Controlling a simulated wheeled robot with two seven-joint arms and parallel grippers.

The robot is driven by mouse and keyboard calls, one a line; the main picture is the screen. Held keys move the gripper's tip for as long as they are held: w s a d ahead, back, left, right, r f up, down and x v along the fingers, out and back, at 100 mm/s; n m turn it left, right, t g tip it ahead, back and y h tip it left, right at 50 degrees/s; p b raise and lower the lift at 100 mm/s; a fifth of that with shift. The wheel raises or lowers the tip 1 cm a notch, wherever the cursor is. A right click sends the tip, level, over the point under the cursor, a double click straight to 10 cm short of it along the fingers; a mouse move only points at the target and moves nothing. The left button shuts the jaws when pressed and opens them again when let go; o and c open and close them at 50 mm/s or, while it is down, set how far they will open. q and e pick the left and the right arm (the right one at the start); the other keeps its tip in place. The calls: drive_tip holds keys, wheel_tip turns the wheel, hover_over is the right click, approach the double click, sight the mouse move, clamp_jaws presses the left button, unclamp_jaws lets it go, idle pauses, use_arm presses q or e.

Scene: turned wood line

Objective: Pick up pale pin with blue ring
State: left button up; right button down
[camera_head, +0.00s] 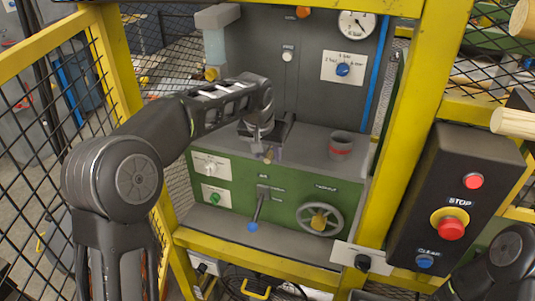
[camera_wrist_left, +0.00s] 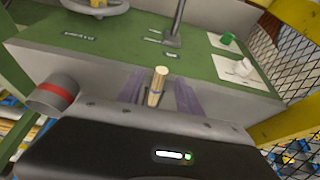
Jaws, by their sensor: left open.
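The pale pin with blue ring (camera_wrist_left: 157,84) stands up from the grey top of the green machine, near its front edge. In the head view the pin (camera_head: 268,155) shows small and partly covered by my gripper. My left gripper (camera_head: 264,150) comes down over it from behind. In the left wrist view my left gripper (camera_wrist_left: 159,96) is open, with one purple finger on each side of the pin. Gaps show between the fingers and the pin. The pin's lower end is hidden by the gripper body. My right gripper is not in view.
A grey cup with a red band (camera_head: 341,148) stands to the right on the machine top. The green front (camera_head: 280,187) carries a handwheel (camera_head: 319,220), a blue-tipped lever (camera_head: 257,210) and switches. Yellow posts (camera_head: 402,110) frame the machine. A stop box (camera_head: 455,205) is at right.

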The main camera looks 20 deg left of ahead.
use_arm(q)
drive_tip(key=b+v, duration=0.1)
drive_tip(key=v, duration=0.6)
drive_tip(key=shift+o, duration=0.2)
drive_tip(key=s+d+r+m+p, duration=0.1)
drive_tip(key=s+d+r, duration=0.15)
drive_tip(key=d, duration=0.35)
drive_tip(key=s+d+f+m+t+h+p, duration=0.1)
drive_tip(key=s+d+f+h+p, duration=0.1)
drive_tip(key=s+d+f, duration=0.3)
drive_tip(key=w+a+f+n+t+y, duration=0.1)
drive_tip(key=a+f+n+t, duration=0.1)
drive_tip(key=a+t, duration=0.6)
drive_tip(key=a+p, duration=0.1)
drive_tip(key=a, duration=0.2)
drive_tip(key=shift+w+f, duration=0.3)
drive_tip(key=shift+f, duration=0.1)
